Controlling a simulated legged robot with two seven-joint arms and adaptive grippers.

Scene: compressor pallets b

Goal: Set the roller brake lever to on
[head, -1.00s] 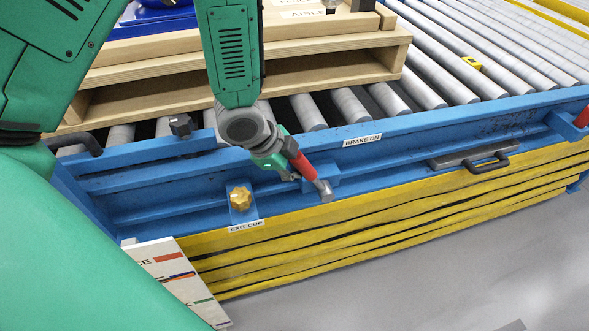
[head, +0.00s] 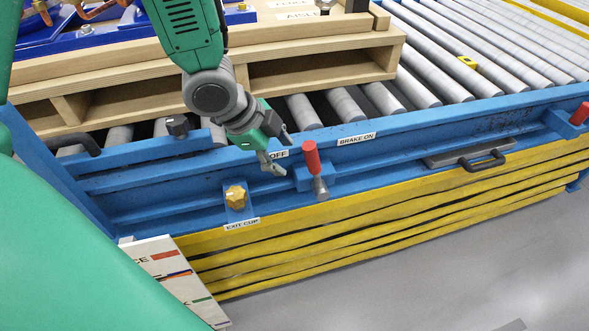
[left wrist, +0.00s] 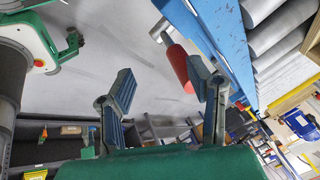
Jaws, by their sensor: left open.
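The roller brake lever (head: 311,160) has a red grip and a grey metal base on the blue conveyor rail. It stands almost upright, its grip leaning slightly left, between the OFF label (head: 278,154) and the BRAKE ON label (head: 356,139). My left gripper (head: 282,152) is open and empty, just left of the lever, and partly covers the OFF label. In the left wrist view the red grip (left wrist: 178,68) shows beyond the open left gripper (left wrist: 160,82), nearer its right finger. Whether they touch I cannot tell. My right gripper is not in view.
A wooden pallet (head: 330,68) rests on the rollers behind the rail. A yellow knob (head: 236,196) above the EXIT CUP label and a black knob (head: 178,125) are left of the lever. A black handle (head: 484,161) and another red grip (head: 580,113) are at right.

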